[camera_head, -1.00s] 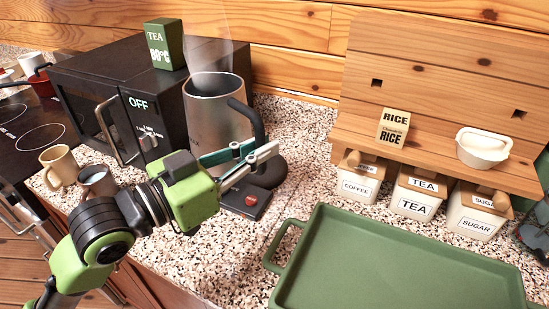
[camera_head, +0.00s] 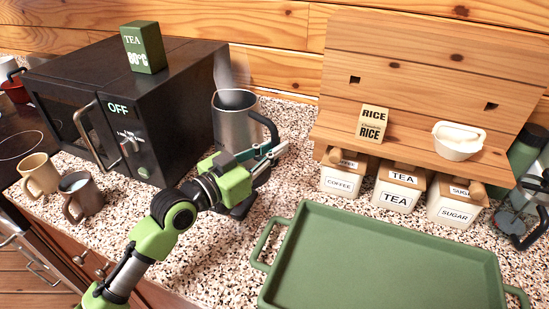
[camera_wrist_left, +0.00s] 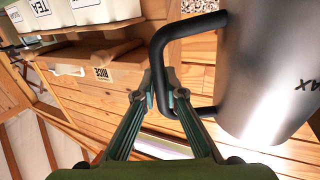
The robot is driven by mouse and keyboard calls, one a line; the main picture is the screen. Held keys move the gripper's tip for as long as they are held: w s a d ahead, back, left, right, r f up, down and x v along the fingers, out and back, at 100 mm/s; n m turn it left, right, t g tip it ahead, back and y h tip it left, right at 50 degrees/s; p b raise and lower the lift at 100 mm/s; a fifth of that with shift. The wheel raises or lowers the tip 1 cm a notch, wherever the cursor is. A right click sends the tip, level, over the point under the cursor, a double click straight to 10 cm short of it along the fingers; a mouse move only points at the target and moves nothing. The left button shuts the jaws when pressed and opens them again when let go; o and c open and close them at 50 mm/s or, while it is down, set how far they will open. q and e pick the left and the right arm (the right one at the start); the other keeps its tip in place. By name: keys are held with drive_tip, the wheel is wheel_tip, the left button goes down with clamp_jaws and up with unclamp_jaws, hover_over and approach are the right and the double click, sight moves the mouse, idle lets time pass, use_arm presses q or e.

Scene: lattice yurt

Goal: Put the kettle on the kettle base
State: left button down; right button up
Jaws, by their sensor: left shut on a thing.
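The grey metal kettle (camera_head: 236,128) with a black handle (camera_head: 266,124) stands upright beside the microwave, with faint steam above it. My left gripper (camera_head: 276,151) is shut on the handle. In the left wrist view the kettle (camera_wrist_left: 272,75) fills the right side, and the gripper (camera_wrist_left: 164,88) closes on its black handle (camera_wrist_left: 186,38). The dark kettle base (camera_head: 241,209) shows only in part below and behind the gripper. The kettle's underside is hidden, so I cannot tell whether it touches the base. My right gripper is not in view.
The black microwave (camera_head: 180,110) with a tea box (camera_head: 143,48) on top stands left of the kettle. Two mugs (camera_head: 40,174) (camera_head: 80,196) are at the front left. A green tray (camera_head: 385,250) lies right. Labelled canisters (camera_head: 398,188) stand below a wooden shelf (camera_head: 420,140).

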sight(275, 168)
use_arm(q)
drive_tip(key=f, duration=0.3)
drive_tip(key=shift+w+f, duration=0.1)
drive_tip(key=shift+w, duration=0.15)
drive_tip(key=shift+d+f, duration=0.1)
drive_tip(key=shift+f, duration=0.05)
drive_tip(key=c, duration=2.1)
unclamp_jaws()
drive_tip(key=shift+s+f, duration=0.1)
drive_tip(key=shift+f, duration=0.05)
